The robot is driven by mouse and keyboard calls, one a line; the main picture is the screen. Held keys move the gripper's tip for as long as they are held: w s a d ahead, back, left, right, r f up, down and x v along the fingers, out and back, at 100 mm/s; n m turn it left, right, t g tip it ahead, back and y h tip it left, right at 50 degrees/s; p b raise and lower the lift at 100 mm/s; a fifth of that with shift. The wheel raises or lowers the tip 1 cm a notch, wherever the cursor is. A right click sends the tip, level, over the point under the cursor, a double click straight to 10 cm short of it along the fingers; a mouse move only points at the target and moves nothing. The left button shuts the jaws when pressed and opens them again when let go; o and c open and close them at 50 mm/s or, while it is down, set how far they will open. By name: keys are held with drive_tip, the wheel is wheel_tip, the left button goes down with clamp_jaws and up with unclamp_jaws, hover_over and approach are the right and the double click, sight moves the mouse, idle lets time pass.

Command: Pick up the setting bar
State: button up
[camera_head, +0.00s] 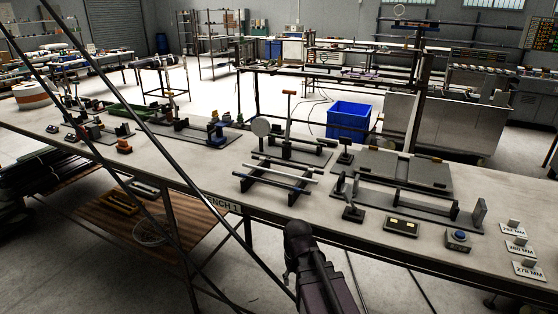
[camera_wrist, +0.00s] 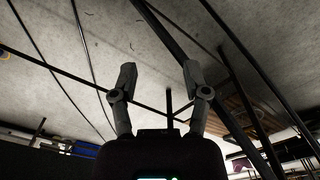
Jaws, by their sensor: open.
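A rack (camera_head: 262,192) with dark rails stands on the near bench, in the middle of the head view. A pale bar (camera_head: 290,168) lies across it, with a darker rod close by. The pale one may be the setting bar, but no label confirms this. My gripper (camera_wrist: 158,75) shows in the wrist view with its two fingers spread apart and nothing between them. In the head view my arm (camera_head: 310,260) is in front of the bench, below the rack and apart from it. The fingertips cannot be made out there, and the wrist view shows no bar.
A round-headed stand (camera_head: 261,127) is behind the rack. A blue bin (camera_head: 349,118) stands beyond. Long dark rods cross the left foreground.

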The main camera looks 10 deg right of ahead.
drive_tip(key=w+r+n+p, duration=0.1)
drive_tip(key=w+r+p, duration=0.2)
drive_tip(key=r+p, duration=0.7)
drive_tip(key=w+r+n+p, duration=0.1)
drive_tip(key=w+r+p, duration=0.1)
drive_tip(key=r+p, duration=0.8)
drive_tip(key=w+r+n+p, duration=0.4)
drive_tip(key=w+r+p, duration=0.3)
drive_tip(key=w, duration=0.4)
drive_tip(key=w+r+n+p, duration=0.4)
drive_tip(key=w+r+p, duration=0.3)
drive_tip(key=w+r, duration=0.2)
drive_tip(key=shift+w+r+p, duration=0.15)
drive_tip(key=shift+w+p, duration=0.25)
drive_tip(key=shift+w, duration=0.45)
drive_tip(key=shift+a+f, duration=0.1)
drive_tip(key=shift+f, duration=0.1)
drive_tip(key=b, duration=0.9)
hover_over(278, 172)
wheel_tip(278, 172, down, 8)
drive_tip(key=shift+w+f, duration=0.15)
drive_tip(key=shift+f+b, duration=2.45)
drive_tip(key=shift+f, duration=0.15)
clamp_jaws()
